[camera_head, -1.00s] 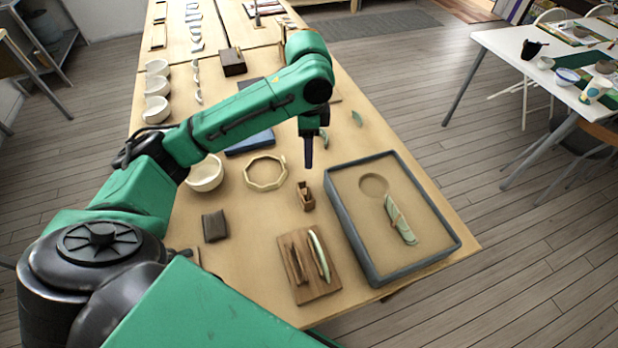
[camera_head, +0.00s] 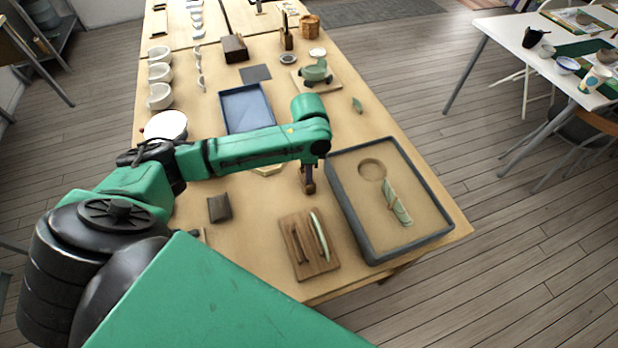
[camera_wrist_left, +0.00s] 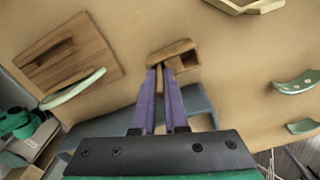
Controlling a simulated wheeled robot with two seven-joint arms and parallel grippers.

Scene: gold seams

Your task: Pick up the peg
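A small wooden holder (camera_head: 309,187) stands on the table left of the grey-rimmed tray, mostly covered by my gripper in the head view. In the left wrist view the holder (camera_wrist_left: 174,52) shows from above, with a thin brown peg (camera_wrist_left: 160,82) reaching from it between the purple fingers. My left gripper (camera_wrist_left: 160,76) is open, one finger on each side of the peg, with its tips close to the holder. In the head view my left gripper (camera_head: 308,180) points down over the holder. I cannot tell whether a finger touches the peg. My right gripper is out of view.
The grey-rimmed tray (camera_head: 349,213) holds sand-coloured filling and a green shard piece (camera_head: 396,203). A wooden board (camera_head: 311,262) with slim pieces lies in front. A dark block (camera_head: 219,208), a blue tray (camera_head: 263,104) and bowls (camera_head: 160,95) stand to the left and behind.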

